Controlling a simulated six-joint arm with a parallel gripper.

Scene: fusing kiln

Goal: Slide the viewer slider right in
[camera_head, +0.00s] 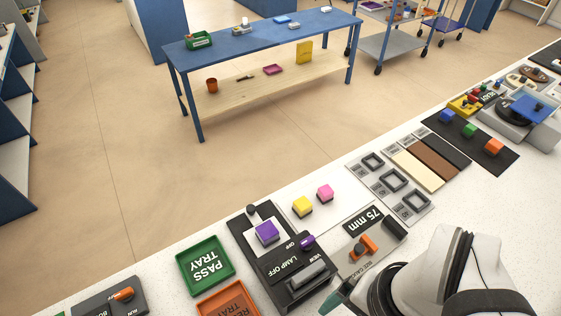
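The viewer (287,287) is a black unit on the white bench at bottom centre. It has LAMP OFF lettering, a small VIEW label, and a grey bar-shaped handle (308,272) in a slot beside that label. I take this bar as the slider; its end position is hard to read. A purple knob (307,242) sits by an OFF label. A purple block (266,233) sits on the viewer's far part. My gripper (338,299) is at the bottom edge, just right of the viewer and apart from the bar. Only a dark green tip shows, so its opening is hidden.
A green PASS TRAY (206,287) and an orange tray (225,307) lie left of the viewer. A 75 mm gauge (368,255) with an orange clamp stands right, close to my arm. Yellow (302,205) and pink (325,193) blocks sit behind.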

